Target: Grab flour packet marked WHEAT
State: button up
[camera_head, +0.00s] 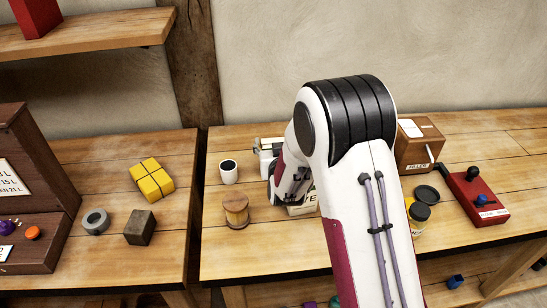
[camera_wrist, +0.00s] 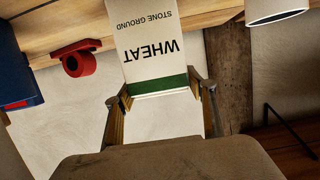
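The WHEAT packet (camera_wrist: 155,45) is white with dark lettering and a green band, upside down in the wrist view. Its green-banded end lies between the two fingers of my gripper (camera_wrist: 162,92). The fingers are apart, one on each side of the packet. Narrow gaps seem to remain, though contact is hard to judge. In the head view, my gripper (camera_head: 277,182) is largely hidden by my arm. A pale object (camera_head: 268,144) shows just beyond it; its print is unreadable there.
A white cup (camera_head: 229,172) and a wooden spool (camera_head: 236,209) stand left of my gripper. Another pale lettered item (camera_head: 302,209) is partly behind my arm. A wooden box (camera_head: 418,146), dark-lidded jar (camera_head: 419,214) and red device (camera_head: 475,196) are on the right.

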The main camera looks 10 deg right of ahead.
jog(key=c, duration=0.6)
jog(key=shift+r, duration=0.15)
jog(key=shift+c, duration=0.2)
jog(key=shift+r, duration=4.95)
